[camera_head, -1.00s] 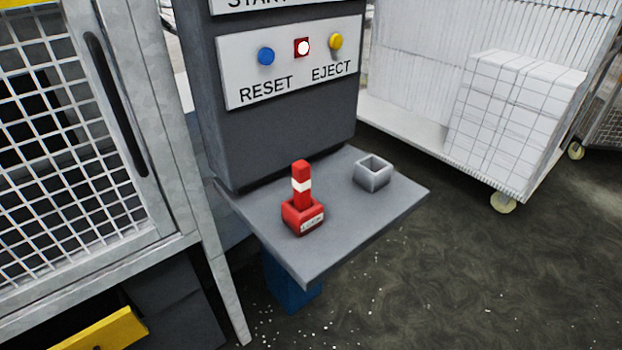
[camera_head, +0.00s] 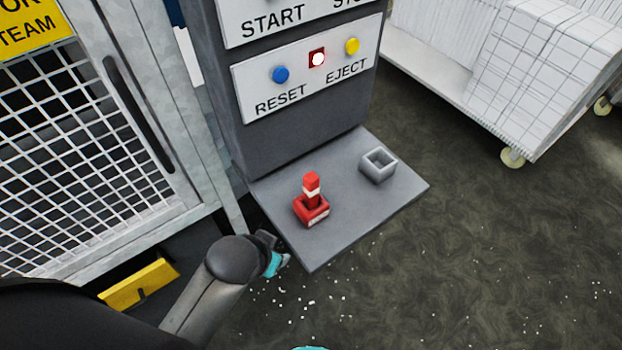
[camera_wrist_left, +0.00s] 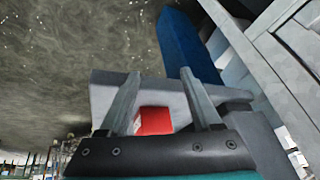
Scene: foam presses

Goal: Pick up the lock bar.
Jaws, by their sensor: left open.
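The lock bar (camera_head: 311,185), red with a white band, stands upright in a red holder (camera_head: 311,211) on a grey shelf (camera_head: 345,225). My left gripper (camera_head: 277,258) is beside the shelf's front left edge, short of the holder and apart from it; its fingers are mostly hidden in the head view. In the left wrist view the gripper (camera_wrist_left: 160,98) is open and empty, with a red patch (camera_wrist_left: 155,121) beyond and between its fingers. I cannot tell whether that patch is the bar or the holder. My right gripper is not in view.
An empty grey square holder (camera_head: 378,166) sits on the shelf to the right of the red one. A control panel (camera_head: 305,75) with buttons rises behind. A mesh guard door (camera_head: 90,150) is on the left. A white cart (camera_head: 450,75) stands back right.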

